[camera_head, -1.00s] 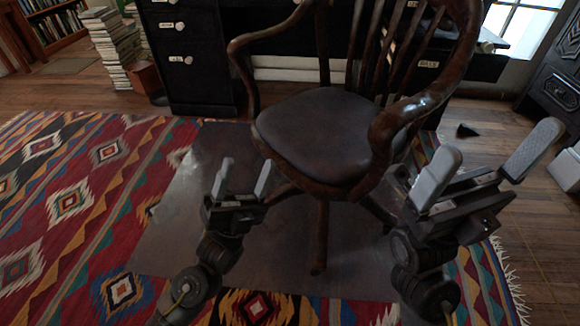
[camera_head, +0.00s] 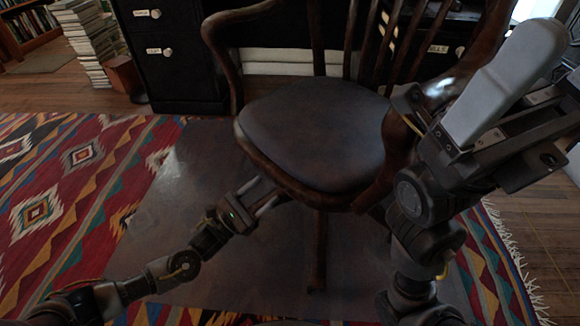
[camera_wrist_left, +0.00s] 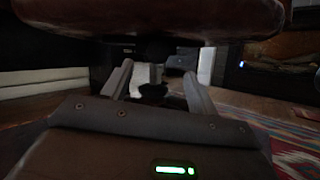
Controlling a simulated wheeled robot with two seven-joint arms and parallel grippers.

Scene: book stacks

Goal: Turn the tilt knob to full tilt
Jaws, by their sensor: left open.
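The wooden swivel chair has a dark seat (camera_head: 312,132) in the head view. The underside of the seat (camera_wrist_left: 150,18) fills the top of the left wrist view. My left gripper (camera_head: 265,194) reaches in low under the seat's front left edge, with its fingers apart. In the left wrist view a small dark rounded part (camera_wrist_left: 153,91), perhaps the tilt knob, shows between the fingers, beyond them; I see no contact. In the head view the seat hides this part. My right gripper (camera_head: 520,75) is raised at the right, near the chair arm; only one finger shows clearly.
A black desk with drawers (camera_head: 172,55) stands behind the chair. Book stacks (camera_head: 85,40) stand at the back left. A patterned rug (camera_head: 60,190) and a shiny floor mat (camera_head: 165,215) lie under the chair. The chair's post (camera_head: 318,250) stands right of my left gripper.

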